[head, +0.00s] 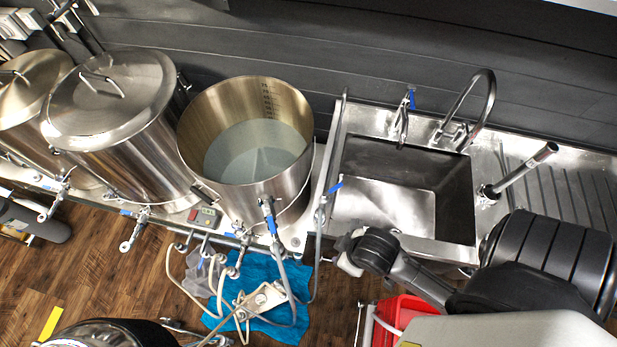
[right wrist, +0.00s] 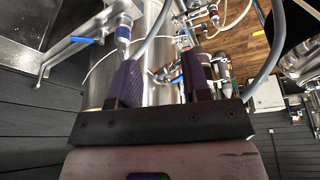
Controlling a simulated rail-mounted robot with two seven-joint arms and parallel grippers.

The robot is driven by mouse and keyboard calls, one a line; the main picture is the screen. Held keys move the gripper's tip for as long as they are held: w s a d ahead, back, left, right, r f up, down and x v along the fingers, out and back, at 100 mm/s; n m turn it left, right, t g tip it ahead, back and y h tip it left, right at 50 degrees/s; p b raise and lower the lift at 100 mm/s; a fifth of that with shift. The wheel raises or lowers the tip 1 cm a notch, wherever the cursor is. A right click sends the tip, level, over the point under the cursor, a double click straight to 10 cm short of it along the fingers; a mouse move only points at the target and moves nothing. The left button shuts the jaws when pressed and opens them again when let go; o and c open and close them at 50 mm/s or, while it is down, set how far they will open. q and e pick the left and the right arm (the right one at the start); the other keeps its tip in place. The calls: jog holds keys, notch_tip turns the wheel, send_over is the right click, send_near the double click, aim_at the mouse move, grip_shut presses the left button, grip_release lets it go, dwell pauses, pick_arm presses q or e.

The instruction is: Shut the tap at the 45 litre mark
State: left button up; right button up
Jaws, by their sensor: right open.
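The open steel kettle (head: 189,140) holds pale liquid (head: 250,150) well below its rim. Dark level marks (head: 268,98) run up its inner wall, but their figures are too small to read. A tap with a blue lever (head: 333,188) is on the upright pipe between kettle and sink; a blue lever on a pipe also shows in the right wrist view (right wrist: 82,40). Another blue-handled valve (head: 267,208) is on the kettle's front. My right gripper (head: 348,252) is open and empty in front of the sink's left corner, apart from the lever. My left gripper is not visible.
Lidded kettles (head: 110,95) stand to the left. The sink (head: 400,200) and its faucet (head: 480,95) are at right. Hoses, a pump (head: 262,298) and a blue cloth (head: 262,268) lie below the kettle. A red bin (head: 400,312) stands in front of the sink.

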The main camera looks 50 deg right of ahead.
jog(key=w, duration=0.3)
jog(key=n+h+b, duration=0.4)
jog(key=n+b, duration=0.2)
send_over(338, 186)
jog(key=d, duration=0.3)
jog(key=f, duration=0.2)
jog(key=s+d+f+g+y, duration=0.1)
jog(key=s+d+g, duration=0.15)
jog(key=d, duration=0.35)
jog(key=a+f+n+y, duration=0.2)
jog(key=f, duration=0.2)
jog(key=w+a+f+n+y+p, duration=0.1)
jog(key=a+f+n+y, duration=0.1)
jog(key=f, duration=0.3)
jog(key=w+a+f+n+y+p, duration=0.1)
jog(key=a+f+n+y, duration=0.2)
jog(key=f, duration=0.1)
jog(key=shift+w+a+f, duration=0.15)
jog(key=shift+a+f, duration=0.15)
jog(key=shift+a, duration=0.1)
jog(key=shift+x, duration=0.85)
